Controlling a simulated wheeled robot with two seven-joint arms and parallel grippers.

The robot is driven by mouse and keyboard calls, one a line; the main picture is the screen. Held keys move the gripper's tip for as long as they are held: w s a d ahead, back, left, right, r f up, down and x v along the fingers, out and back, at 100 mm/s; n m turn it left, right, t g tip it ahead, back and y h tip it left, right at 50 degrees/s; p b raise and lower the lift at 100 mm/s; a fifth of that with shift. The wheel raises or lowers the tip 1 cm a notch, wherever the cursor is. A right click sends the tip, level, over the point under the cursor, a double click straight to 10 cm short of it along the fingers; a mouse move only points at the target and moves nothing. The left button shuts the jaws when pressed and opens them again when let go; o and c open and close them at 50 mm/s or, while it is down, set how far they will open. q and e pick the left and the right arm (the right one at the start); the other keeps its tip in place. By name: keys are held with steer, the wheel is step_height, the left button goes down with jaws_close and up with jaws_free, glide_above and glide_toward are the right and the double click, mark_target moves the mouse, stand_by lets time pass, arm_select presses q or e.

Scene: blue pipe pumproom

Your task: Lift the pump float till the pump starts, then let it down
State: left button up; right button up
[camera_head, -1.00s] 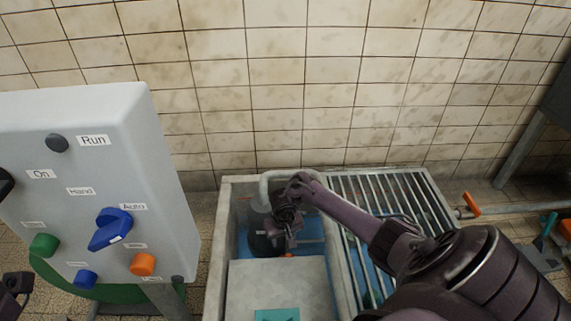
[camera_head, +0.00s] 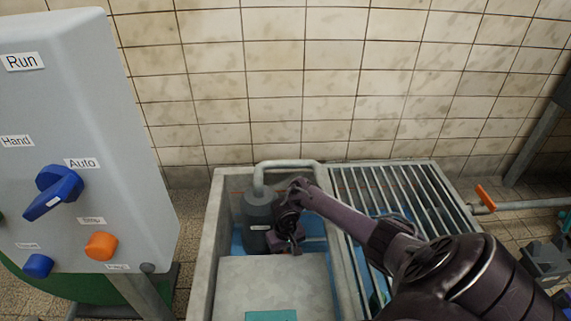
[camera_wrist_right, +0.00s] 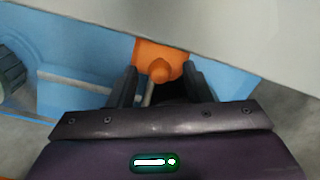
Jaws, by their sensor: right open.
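The orange pump float (camera_wrist_right: 160,62) shows in the right wrist view, just ahead of and between the fingertips. My right gripper (camera_wrist_right: 161,84) is open, with one finger on each side of the float's line; I cannot tell whether either touches it. In the head view my right gripper (camera_head: 288,243) reaches down into the sump beside the grey pump (camera_head: 257,211) and hides the float there. The control panel (camera_head: 105,120) stands at the left, with a blue selector knob (camera_head: 52,192) and a "Run" label (camera_head: 22,62). My left gripper is out of view.
The sump's concrete rim (camera_head: 207,255) surrounds the opening. A grey cover slab (camera_head: 275,285) lies in front of my gripper, and a metal grating (camera_head: 400,195) is at the right. A pipe (camera_head: 290,164) arches from the pump. The tiled wall (camera_head: 300,90) is close behind.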

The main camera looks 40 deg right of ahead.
steer(key=shift+f, duration=0.3)
steer(key=shift+c, duration=0.5)
jaws_close()
steer(key=shift+r, duration=0.1)
